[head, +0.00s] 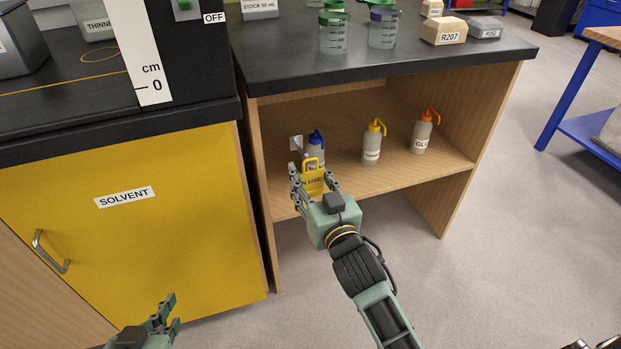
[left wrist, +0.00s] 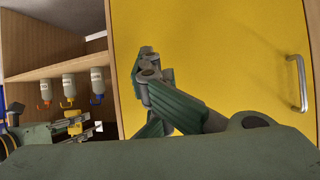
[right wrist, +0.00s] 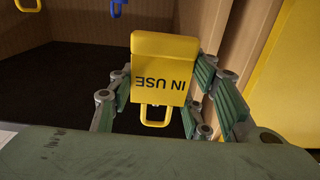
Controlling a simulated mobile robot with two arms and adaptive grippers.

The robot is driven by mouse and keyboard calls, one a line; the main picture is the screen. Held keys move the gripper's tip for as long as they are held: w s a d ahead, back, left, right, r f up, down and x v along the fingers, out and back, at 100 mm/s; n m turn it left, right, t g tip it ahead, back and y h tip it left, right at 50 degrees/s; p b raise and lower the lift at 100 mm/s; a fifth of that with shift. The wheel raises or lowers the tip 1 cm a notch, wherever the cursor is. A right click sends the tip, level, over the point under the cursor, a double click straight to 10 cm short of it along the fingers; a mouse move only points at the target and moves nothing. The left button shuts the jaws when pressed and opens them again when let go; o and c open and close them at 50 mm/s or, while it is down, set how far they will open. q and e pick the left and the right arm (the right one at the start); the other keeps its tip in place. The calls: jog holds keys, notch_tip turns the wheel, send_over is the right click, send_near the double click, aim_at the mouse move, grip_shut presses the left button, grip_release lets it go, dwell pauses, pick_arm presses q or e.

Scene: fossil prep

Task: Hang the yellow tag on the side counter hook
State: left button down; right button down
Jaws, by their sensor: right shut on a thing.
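The yellow tag (head: 314,181), marked "IN USE", has a yellow loop on top. My right gripper (head: 312,186) is shut on it at the front of the open side counter (head: 405,178). In the right wrist view the tag (right wrist: 162,72) sits between the fingers, its lettering upside down and its loop at the bottom. A pale hook mount (head: 296,143) shows on the counter's inner left side, just behind and above the tag. The tag looks apart from it, but the depth gap is unclear. My left gripper (head: 166,313) is low before the yellow cabinet, holding nothing visible; its finger gap is unclear.
On the shelf stand a blue-topped bottle (head: 315,145) close behind the tag, a yellow-topped bottle (head: 373,143) and an orange-topped bottle (head: 422,132). The yellow SOLVENT cabinet (head: 130,245) is at left. Jars (head: 334,33) stand on the black countertop (head: 400,68).

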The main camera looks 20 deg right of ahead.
dwell(0.5)
pick_arm(q)
jog(key=shift+s+a+f+g, duration=0.2)
jog(key=shift+s+f+g, duration=0.2)
jog(key=shift+s+f, duration=0.1)
jog(key=shift+s+a+f+g, duration=0.2)
jog(key=shift+s+f+g, duration=0.15)
jog(key=shift+f+g, duration=0.1)
jog(key=shift+p, duration=0.3)
pick_arm(e)
jog(key=shift+w, duration=0.15)
pick_arm(q)
jog(key=shift+s+f, duration=0.15)
jog(key=shift+s, duration=0.05)
pick_arm(e)
jog(key=shift+w, duration=1.15)
jog(key=shift+w+f, duration=0.1)
pick_arm(q)
jog(key=shift+w+d+r+t+b, duration=0.15)
jog(key=shift+w+d+r+t, duration=0.15)
jog(key=shift+w+r+t, duration=0.25)
jog(key=shift+w+d+r+t+b, duration=0.15)
jog(key=shift+w+d+r+t, duration=0.15)
jog(key=shift+w+r, duration=0.3)
pick_arm(e)
jog(key=shift+w+f, duration=0.45)
jog(key=shift+w, duration=0.15)
